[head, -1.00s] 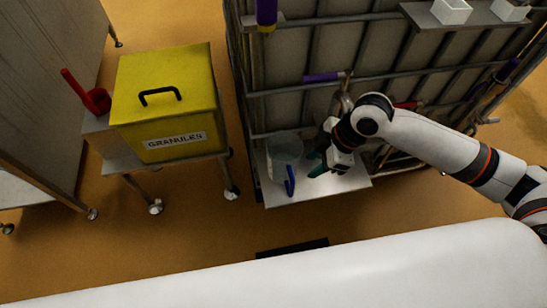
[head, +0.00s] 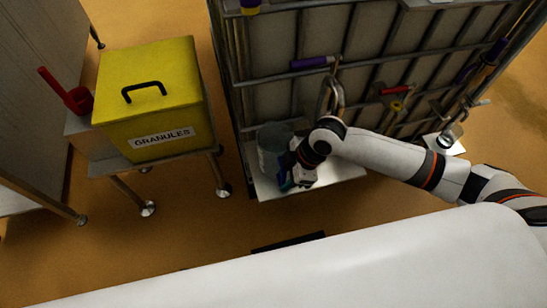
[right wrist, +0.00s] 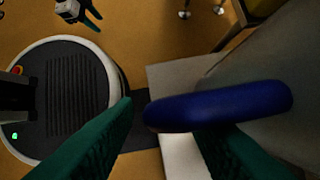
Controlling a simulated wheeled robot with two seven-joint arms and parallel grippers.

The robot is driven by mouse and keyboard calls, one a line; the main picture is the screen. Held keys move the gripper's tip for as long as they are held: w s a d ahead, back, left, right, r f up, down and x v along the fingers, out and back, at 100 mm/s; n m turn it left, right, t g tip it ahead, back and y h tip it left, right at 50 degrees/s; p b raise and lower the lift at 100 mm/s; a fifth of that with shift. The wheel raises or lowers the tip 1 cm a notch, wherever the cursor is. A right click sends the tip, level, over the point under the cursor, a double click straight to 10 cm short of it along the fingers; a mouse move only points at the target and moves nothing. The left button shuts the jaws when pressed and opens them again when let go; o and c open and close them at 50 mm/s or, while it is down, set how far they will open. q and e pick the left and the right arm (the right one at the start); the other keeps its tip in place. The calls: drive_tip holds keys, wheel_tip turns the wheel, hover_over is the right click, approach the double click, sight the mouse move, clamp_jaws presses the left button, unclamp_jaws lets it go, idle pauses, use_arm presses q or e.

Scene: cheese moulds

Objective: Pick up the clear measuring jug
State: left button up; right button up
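The clear measuring jug (head: 270,150) stands upright on a pale shelf (head: 268,190) at the side of the caged tank. Its blue handle (right wrist: 220,105) crosses the right wrist view, in front of the right finger. My right gripper (right wrist: 165,120) has its green fingers spread at the handle, with a gap between the left finger and the handle. In the head view my right gripper (head: 291,182) is beside the jug's front right, partly hidden by its wrist. My left gripper (right wrist: 92,14) shows small at the top of the right wrist view, its fingers apart and empty.
The caged tank (head: 370,60) rises right behind the shelf, with bars and hanging tools. A yellow granules bin (head: 150,100) and a red scoop (head: 75,98) stand on a trolley to the left. The floor between trolley and shelf is clear.

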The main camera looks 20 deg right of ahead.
drive_tip(key=shift+f, duration=0.1)
drive_tip(key=shift+c, duration=0.4)
clamp_jaws()
